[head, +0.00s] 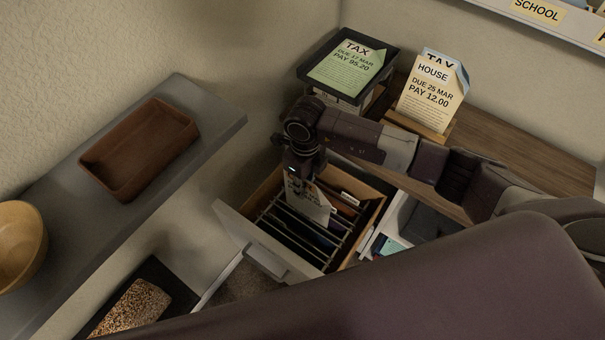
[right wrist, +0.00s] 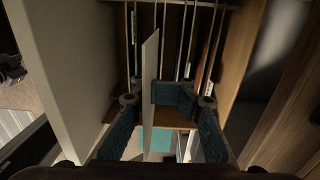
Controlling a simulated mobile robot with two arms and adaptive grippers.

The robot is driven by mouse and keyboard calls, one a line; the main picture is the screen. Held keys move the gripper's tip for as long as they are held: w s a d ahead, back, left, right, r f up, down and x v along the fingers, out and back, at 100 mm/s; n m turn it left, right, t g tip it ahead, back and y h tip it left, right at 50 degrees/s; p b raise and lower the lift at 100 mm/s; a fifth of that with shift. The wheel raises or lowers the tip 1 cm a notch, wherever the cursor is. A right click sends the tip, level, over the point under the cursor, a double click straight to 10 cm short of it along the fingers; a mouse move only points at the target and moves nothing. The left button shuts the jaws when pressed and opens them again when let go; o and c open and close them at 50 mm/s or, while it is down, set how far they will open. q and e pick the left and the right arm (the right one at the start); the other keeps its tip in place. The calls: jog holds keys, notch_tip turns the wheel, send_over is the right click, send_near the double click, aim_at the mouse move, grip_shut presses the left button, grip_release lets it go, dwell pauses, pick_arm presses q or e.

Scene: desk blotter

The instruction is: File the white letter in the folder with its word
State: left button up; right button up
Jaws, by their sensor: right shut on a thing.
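The white letter (head: 312,206) is upright in the open drawer (head: 240,236), among the hanging folders (head: 295,238). My right gripper (head: 300,184) is above the drawer and shut on the letter's upper part. Print shows on the letter, but its word is hidden or too small to read. In the right wrist view the letter (right wrist: 150,75) is a pale edge-on sheet between the fingers of the gripper (right wrist: 168,100), alongside the folder rails. A folder tab (head: 349,198) shows at the drawer's right, its word unreadable. My left gripper is not in view.
A cream HOUSE sheet (head: 430,92) stands in a wooden holder, with a TAX sheet behind it. A green TAX sheet (head: 348,65) lies on a black tray. A grey shelf (head: 215,118) at left carries a brown tray (head: 125,185) and a bowl (head: 18,240).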

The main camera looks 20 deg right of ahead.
dwell(0.3)
jog(key=shift+f, duration=0.2)
jog(key=shift+f+b, duration=1.9)
jog(key=shift+f, duration=0.05)
jog(key=shift+c, duration=0.2)
jog(key=shift+b, duration=0.3)
jog(key=shift+c, duration=0.2)
